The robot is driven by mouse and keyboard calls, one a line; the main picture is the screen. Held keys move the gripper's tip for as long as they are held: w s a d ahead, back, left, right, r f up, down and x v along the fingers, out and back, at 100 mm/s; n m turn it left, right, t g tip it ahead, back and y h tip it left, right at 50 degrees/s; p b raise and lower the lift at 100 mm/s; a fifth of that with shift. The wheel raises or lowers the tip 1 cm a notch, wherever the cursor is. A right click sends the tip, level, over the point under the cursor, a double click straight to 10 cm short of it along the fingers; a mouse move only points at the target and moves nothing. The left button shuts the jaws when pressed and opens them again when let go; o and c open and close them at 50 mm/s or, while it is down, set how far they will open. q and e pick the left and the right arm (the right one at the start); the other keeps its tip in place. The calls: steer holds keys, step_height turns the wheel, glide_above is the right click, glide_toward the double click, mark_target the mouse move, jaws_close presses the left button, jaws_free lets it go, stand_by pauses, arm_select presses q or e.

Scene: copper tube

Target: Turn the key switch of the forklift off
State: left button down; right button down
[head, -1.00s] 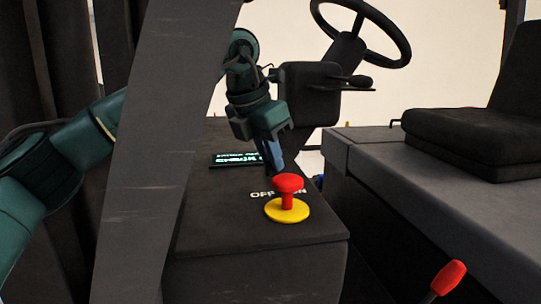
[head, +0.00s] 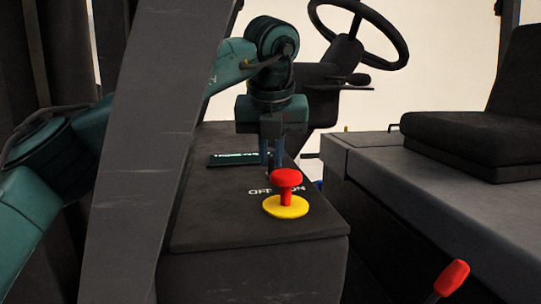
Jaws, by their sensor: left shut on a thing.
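The key switch sits on the dark console (head: 215,228), at the OFF/ON lettering (head: 262,191), just behind the red mushroom button. The key itself is almost wholly hidden by the button and my fingers. My left gripper (head: 272,168) points down at the switch from above. Its two blue fingers stand close together, shut on the key. I cannot tell the key's angle. My right gripper is not in view.
The red button (head: 286,178) on its yellow base (head: 286,207) stands right in front of the fingers. A small display (head: 233,159) lies behind left. A dark post (head: 140,150) crosses my left arm. The steering wheel (head: 360,30), seat (head: 480,130) and red-knobbed lever (head: 451,278) are right.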

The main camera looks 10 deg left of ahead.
arm_select(q)
steer(key=shift+n+y, duration=0.3)
steer(key=shift+n, duration=0.6)
steer(key=shift+r, duration=0.1)
steer(key=shift+n, duration=0.3)
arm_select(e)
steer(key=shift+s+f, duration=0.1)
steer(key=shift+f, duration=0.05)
arm_select(q)
steer(key=c, duration=1.5)
jaws_free()
steer(key=shift+o, duration=0.2)
